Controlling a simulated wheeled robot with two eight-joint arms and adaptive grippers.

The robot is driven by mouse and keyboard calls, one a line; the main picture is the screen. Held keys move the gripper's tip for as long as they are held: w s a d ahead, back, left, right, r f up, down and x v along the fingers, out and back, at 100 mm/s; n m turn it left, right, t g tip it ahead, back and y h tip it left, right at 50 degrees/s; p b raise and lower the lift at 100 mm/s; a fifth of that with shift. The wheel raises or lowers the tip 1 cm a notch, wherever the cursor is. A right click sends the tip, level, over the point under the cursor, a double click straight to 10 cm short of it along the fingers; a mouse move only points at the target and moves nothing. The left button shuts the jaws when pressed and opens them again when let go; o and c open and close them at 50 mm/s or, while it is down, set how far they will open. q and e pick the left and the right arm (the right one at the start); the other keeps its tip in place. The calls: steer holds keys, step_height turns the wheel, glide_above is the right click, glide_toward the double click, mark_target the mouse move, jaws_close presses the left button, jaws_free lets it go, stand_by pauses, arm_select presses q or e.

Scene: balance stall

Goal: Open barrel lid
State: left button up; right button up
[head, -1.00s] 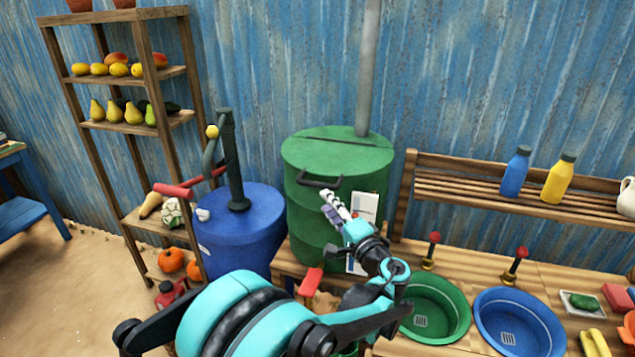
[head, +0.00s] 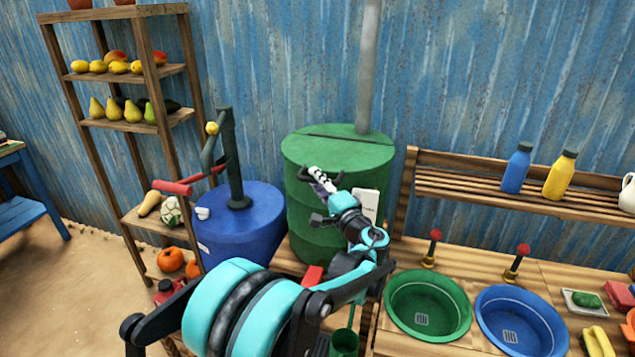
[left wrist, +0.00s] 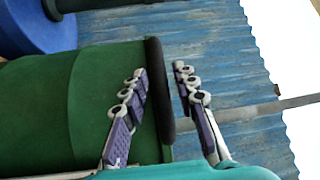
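The green barrel (head: 322,235) stands upright against the wall. Its lid (head: 350,153) lies flat and shut, with a seam across the top. A dark handle sticks out at the lid's front edge; in the head view my gripper partly covers it. My left gripper (head: 319,179) is at this handle. In the left wrist view the handle (left wrist: 159,92) passes between the two spread fingers of the left gripper (left wrist: 160,72), with gaps visible on both sides. I cannot see contact. My right gripper is not in view.
A blue barrel (head: 262,235) with a hand pump (head: 233,165) stands to the left. A grey pipe (head: 367,75) rises behind the green barrel. Green (head: 428,332) and blue (head: 520,350) basins sit in the counter at right. A shelf rack (head: 120,125) stands at far left.

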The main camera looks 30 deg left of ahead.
arm_select(q)
jaws_close()
